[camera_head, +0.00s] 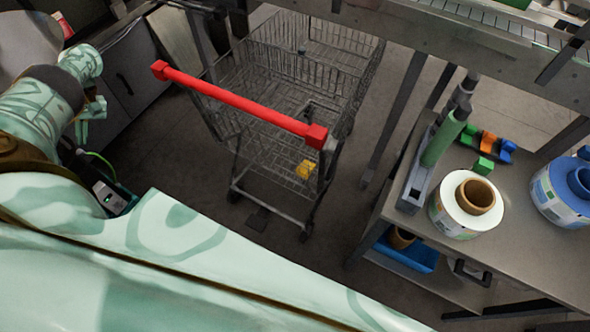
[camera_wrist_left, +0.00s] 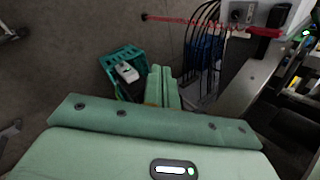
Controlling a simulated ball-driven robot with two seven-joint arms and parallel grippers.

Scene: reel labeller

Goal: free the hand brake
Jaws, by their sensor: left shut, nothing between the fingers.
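A wire shopping cart (camera_head: 262,85) with a red handle bar (camera_head: 240,105) stands on the floor in the middle of the head view. I cannot pick out a hand brake for certain; a small dark part (camera_head: 256,219) sits low by the cart's base. My left gripper (camera_head: 88,112) hangs at the left, well apart from the cart handle. In the left wrist view its two pale green fingers (camera_wrist_left: 162,80) are together and hold nothing. A red T-shaped part (camera_wrist_left: 265,32) shows at the upper right there. My right gripper is not in view.
A teal crate (camera_wrist_left: 108,62) with a white device (camera_wrist_left: 126,72) stands on the floor near my left gripper. A bench (camera_head: 540,245) at the right holds a white reel (camera_head: 449,212) and a blue reel (camera_head: 545,205). A grey cabinet (camera_head: 128,75) stands at upper left.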

